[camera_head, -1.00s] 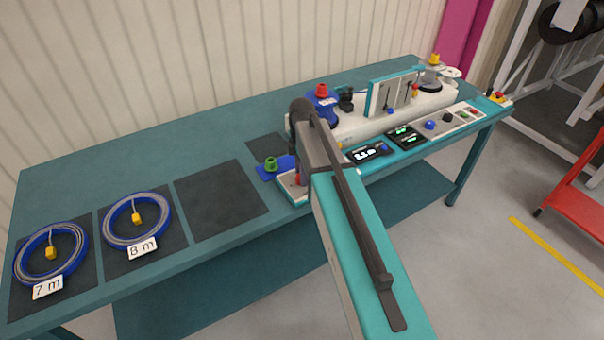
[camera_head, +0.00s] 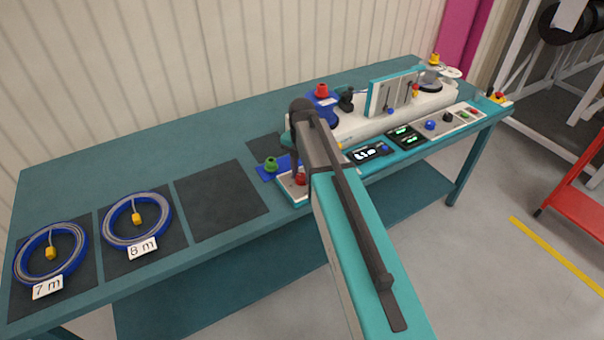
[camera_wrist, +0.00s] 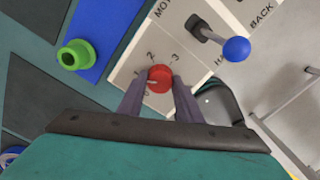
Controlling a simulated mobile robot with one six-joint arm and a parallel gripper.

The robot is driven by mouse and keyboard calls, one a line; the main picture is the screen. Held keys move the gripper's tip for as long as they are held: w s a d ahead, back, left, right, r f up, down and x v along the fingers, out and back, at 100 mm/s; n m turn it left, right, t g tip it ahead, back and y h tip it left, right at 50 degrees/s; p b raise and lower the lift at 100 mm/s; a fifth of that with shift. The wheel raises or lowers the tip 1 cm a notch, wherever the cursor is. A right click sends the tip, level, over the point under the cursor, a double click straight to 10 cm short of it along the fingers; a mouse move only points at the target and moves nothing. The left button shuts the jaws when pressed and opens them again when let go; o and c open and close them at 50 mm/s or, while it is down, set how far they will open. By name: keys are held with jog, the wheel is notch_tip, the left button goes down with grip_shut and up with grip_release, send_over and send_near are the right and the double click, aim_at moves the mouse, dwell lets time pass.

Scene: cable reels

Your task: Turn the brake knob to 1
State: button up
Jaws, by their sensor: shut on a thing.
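The red brake knob (camera_wrist: 159,79) sits on a pale panel (camera_wrist: 127,74) among the printed numbers 1, 2 and 3, with a partly hidden mark at its lower left. A small pale pointer mark on the knob faces left, seemingly near 1; its exact alignment is hard to tell. My gripper (camera_wrist: 159,84) is shut on the knob, one finger on each side. In the head view the red knob (camera_head: 300,179) shows at the table's front edge, and my arm hides part of the panel.
A blue-tipped lever (camera_wrist: 236,48) stands right of the knob in the wrist view. A green knob (camera_wrist: 76,54) on a blue plate is at left. Cable coils (camera_head: 50,254) marked 7 m and 8 m lie on the table's left, beside an empty dark mat (camera_head: 220,200).

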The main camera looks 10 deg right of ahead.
aim_at(302, 176)
dwell(0.4)
jog(key=o, duration=1)
jog(key=shift+o, duration=0.2)
jog(key=shift+r, duration=0.1)
notch_tip(302, 176, up, 14)
jog(key=b, duration=0.2)
jog(key=shift+b, duration=0.4)
jog(key=shift+f, duration=0.2)
